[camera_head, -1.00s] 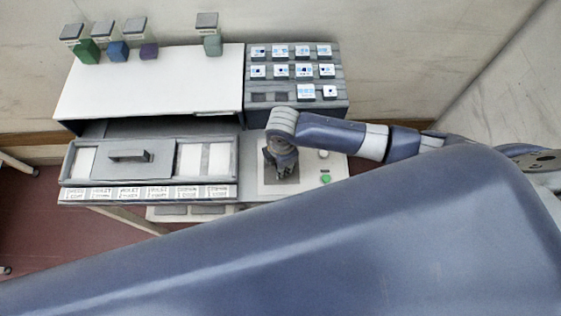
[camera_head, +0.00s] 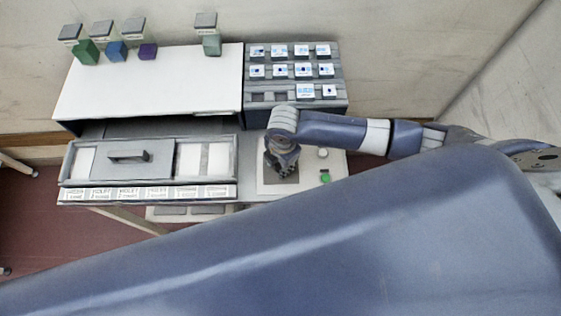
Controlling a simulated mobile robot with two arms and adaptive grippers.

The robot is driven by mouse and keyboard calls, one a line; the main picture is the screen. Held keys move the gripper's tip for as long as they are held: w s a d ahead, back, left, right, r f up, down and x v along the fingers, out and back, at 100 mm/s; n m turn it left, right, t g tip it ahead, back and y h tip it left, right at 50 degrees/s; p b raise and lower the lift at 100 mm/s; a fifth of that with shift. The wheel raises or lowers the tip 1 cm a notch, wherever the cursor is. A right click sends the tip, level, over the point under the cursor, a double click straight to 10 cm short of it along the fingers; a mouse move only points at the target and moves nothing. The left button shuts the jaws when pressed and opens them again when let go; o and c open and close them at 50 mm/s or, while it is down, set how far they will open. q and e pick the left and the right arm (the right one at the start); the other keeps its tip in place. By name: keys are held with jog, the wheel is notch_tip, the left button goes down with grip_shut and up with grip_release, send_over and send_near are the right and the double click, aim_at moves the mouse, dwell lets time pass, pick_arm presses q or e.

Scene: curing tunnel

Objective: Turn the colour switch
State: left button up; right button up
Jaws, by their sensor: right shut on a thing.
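The colour switch is not clearly visible; my right gripper (camera_head: 281,174) covers the middle of the dark square plate (camera_head: 290,181) on the light control panel (camera_head: 309,185). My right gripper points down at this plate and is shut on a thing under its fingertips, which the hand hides. A green button (camera_head: 325,177) and a pale round knob (camera_head: 323,153) sit on the panel to the right of the gripper. My left gripper is not in view.
A white tunnel housing (camera_head: 150,85) stands behind a sliding tray with a handle (camera_head: 128,156). Several coloured blocks, such as a green one (camera_head: 86,52), stand at the back. A rack of labelled tiles (camera_head: 296,70) is behind my right arm. My large blue arm link fills the foreground.

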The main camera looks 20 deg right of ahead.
jog(key=o, duration=1.1)
jog(key=r, duration=1.2)
jog(key=shift+s+d, duration=0.1)
jog(key=shift+s, duration=0.2)
jog(key=shift+s, duration=0.1)
